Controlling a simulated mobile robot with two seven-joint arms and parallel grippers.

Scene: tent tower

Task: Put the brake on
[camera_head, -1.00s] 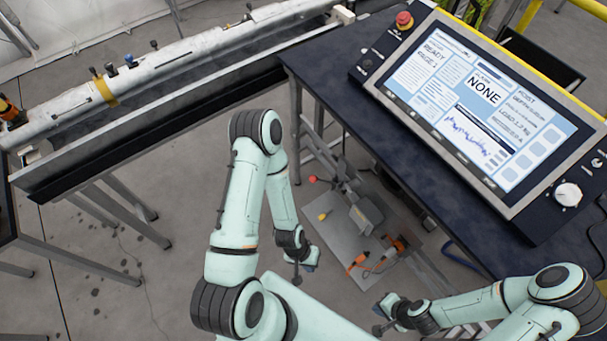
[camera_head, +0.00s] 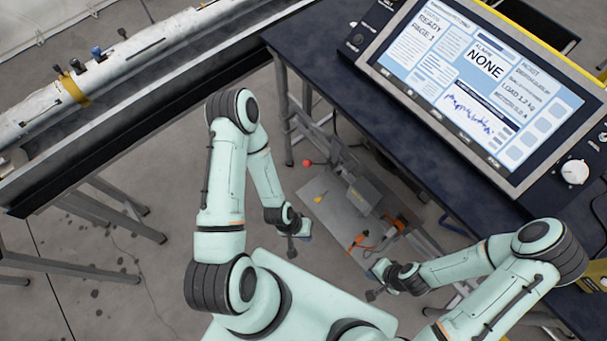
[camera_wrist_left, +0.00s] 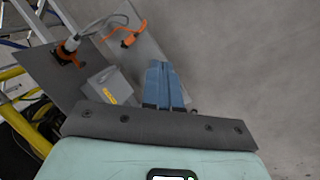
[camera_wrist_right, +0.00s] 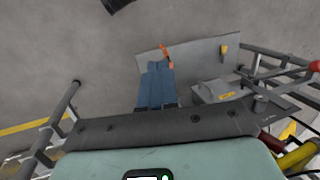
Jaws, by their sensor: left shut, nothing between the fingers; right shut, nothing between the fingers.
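A red-knobbed lever (camera_head: 307,162) stands at the grey floor plate (camera_head: 318,184) below the table. A red knob (camera_wrist_right: 314,66) also shows at the right edge of the right wrist view. I cannot tell which part is the brake. A small yellow handle (camera_head: 319,198) and a grey box (camera_head: 362,195) are on the plate. My left gripper (camera_head: 304,228) is shut and empty, with the plate below it and apart from the lever. My right gripper (camera_head: 379,268) is shut and empty, farther from the lever. Blue fingers show closed together in both wrist views.
A dark table (camera_head: 335,85) with a console screen (camera_head: 470,90) stands above the plate at right. A long trough (camera_head: 120,105) on metal legs is at left. Orange connectors (camera_head: 358,241) and a cable lie on the plate. Bare floor (camera_head: 120,260) is at lower left.

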